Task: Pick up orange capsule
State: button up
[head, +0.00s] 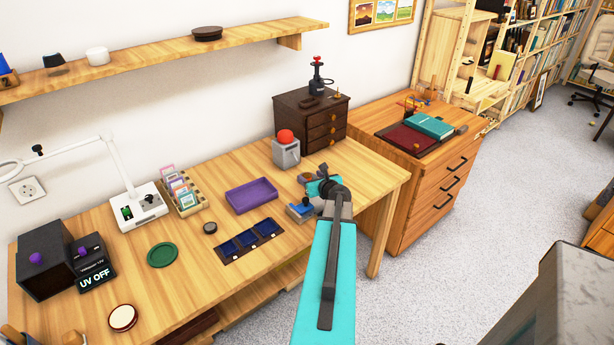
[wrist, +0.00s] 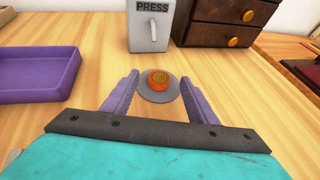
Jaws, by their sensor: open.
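The orange capsule (wrist: 157,82) is a small round piece with a paler top, sitting on a flat grey disc (wrist: 158,98) on the wooden table. My gripper (wrist: 160,76) is open, with one purple finger on each side of the capsule in the wrist view. The fingers appear apart from it, and nothing is held. In the head view, my gripper (head: 325,188) is over the right part of the table, and my arm covers much of that area.
The grey PRESS device (wrist: 149,28) stands just behind the capsule. A dark drawer box (wrist: 226,20) is behind right. A purple tray (wrist: 68,62) lies to the left. In the head view, a blue-compartment tray (head: 230,253) and a blue-topped block (head: 300,211) are nearby.

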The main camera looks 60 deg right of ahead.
aim_at(307, 176)
jog(key=shift+x, duration=1.4)
jog(key=shift+a, duration=0.1)
jog(key=c, duration=1.2)
jog(key=shift+c, duration=0.2)
jog(key=shift+r, duration=0.15)
